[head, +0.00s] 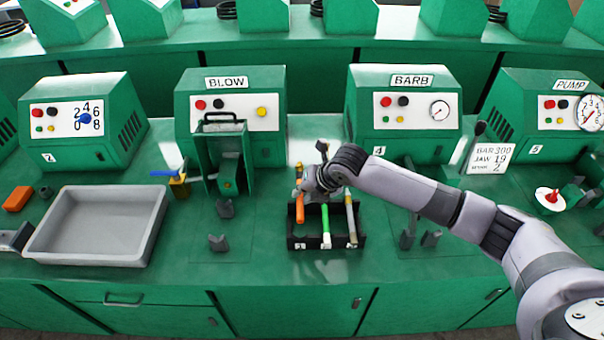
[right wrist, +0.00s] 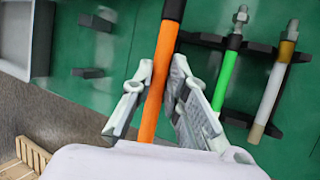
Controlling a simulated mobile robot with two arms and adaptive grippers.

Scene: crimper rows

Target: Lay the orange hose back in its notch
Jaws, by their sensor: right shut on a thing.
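My right gripper (head: 312,184) is shut on the orange hose (head: 299,210), over the left side of the black notched rack (head: 312,243). In the right wrist view the fingers (right wrist: 160,80) stand on both sides of the orange hose (right wrist: 164,55), which has a black upper end. It looks nearer to the camera than the rack (right wrist: 262,46), so it seems raised. A green hose (head: 325,222) and a whitish hose with a tan end (head: 351,222) lie in the rack to its right. My left gripper is out of view.
A grey tray (head: 52,222) sits at the left. A valve with a blue handle (head: 178,184) and small dark brackets (head: 218,242) stand between tray and rack. Green machines labelled BLOW (head: 228,105) and BARB (head: 405,105) stand behind. More brackets (head: 430,238) are right of the rack.

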